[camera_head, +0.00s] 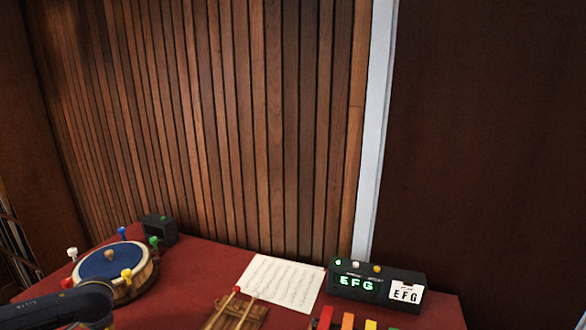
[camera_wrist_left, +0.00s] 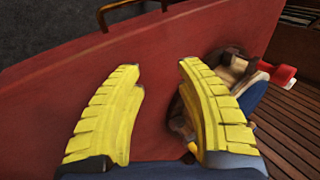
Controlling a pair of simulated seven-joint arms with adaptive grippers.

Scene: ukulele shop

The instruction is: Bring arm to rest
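My left arm (camera_head: 62,303) enters the head view at the bottom left, in front of the round blue-topped drum (camera_head: 108,264). Its gripper is not in the head view. In the left wrist view my left gripper (camera_wrist_left: 161,66) shows two yellow ribbed fingers set wide apart with nothing between them. Behind the fingers lies the red tabletop (camera_wrist_left: 52,105). A round object with a red and white peg (camera_wrist_left: 279,75), which looks like the drum, is partly hidden by the right-hand finger. My right arm and gripper are in neither view.
The red table (camera_head: 208,270) holds a small dark box (camera_head: 160,230), a music sheet (camera_head: 281,283), a wooden block with red-tipped sticks (camera_head: 236,314), coloured bars (camera_head: 347,321) and a black device reading EFG (camera_head: 375,279). A slatted wood wall (camera_head: 230,120) stands behind.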

